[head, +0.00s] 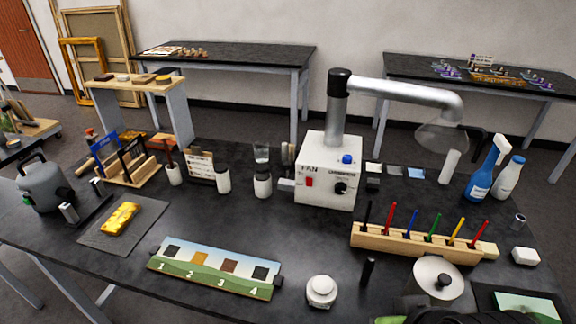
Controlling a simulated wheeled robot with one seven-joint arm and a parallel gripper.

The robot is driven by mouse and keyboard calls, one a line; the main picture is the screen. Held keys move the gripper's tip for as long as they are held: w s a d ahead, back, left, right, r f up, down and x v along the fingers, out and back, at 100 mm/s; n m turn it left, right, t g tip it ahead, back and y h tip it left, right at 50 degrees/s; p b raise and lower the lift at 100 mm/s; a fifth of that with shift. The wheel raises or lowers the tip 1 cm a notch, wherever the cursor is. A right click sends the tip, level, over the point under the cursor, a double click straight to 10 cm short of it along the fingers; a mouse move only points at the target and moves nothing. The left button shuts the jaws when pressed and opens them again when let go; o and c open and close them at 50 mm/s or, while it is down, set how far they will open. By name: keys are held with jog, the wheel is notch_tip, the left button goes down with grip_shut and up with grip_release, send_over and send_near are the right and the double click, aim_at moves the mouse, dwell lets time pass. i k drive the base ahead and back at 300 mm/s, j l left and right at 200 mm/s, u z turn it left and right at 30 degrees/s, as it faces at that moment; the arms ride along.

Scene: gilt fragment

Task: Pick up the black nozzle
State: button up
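A small black upright cylinder (368,271) stands on the near part of the dark table (200,225), between the white round jar and the silver lidded pot. It may be the black nozzle, but it is too small to be certain. Other small dark fittings (69,212) lie beside the grey tank (42,184) at the left. My gripper's fingertips do not show. A dark and green shape at the bottom edge is cut off, and I cannot tell what it is.
A wooden rack of coloured tools (420,242), a silver lidded pot (437,281) and a white jar (321,291) stand around the cylinder. A numbered panel (215,268) lies left. The white fan box (327,172) stands behind. Bare tabletop lies between panel and fan box.

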aim_at(369, 265)
jog(key=i+j+z, duration=0.15)
jog(key=j+z, duration=0.15)
jog(key=j, duration=0.5)
jog(key=j+z, duration=0.25)
jog(key=j, duration=0.5)
jog(key=i+j, duration=0.05)
